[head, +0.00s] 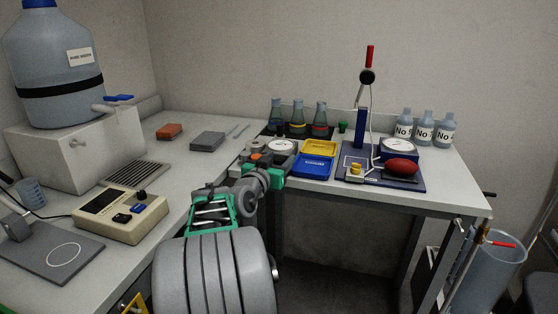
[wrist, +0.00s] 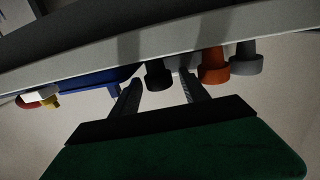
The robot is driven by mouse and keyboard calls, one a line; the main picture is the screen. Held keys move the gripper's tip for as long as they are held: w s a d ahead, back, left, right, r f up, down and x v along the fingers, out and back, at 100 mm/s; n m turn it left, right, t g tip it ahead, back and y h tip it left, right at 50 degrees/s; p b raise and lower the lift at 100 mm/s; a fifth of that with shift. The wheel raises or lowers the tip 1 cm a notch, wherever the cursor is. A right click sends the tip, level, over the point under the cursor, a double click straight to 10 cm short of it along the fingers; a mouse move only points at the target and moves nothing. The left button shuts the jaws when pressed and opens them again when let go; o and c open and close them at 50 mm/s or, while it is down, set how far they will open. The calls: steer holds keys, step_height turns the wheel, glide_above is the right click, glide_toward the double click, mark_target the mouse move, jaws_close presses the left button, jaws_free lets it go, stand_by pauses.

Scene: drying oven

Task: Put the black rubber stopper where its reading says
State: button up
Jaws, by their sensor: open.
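The black rubber stopper (wrist: 157,76) shows in the wrist view, which looks inverted. It stands on the bench, beside an orange stopper (wrist: 214,68) and a grey stopper (wrist: 246,58). My gripper (wrist: 160,84) is open, with one finger on each side of the black stopper in that view. I cannot tell whether the fingers touch it. In the head view my gripper (head: 276,164) is at the left end of the right-hand bench, and I cannot make out the black stopper there. A blue tray (head: 311,168) and a yellow tray (head: 320,149) lie right of my gripper.
A white round dial (head: 281,146) sits behind my gripper. Flasks (head: 297,130) stand at the back.

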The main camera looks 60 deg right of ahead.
steer(key=shift+r, duration=0.25)
steer(key=a, duration=1.2)
steer(key=shift+s+r+p, duration=0.15)
steer(key=shift+s+p, duration=0.2)
steer(key=shift+s, duration=0.1)
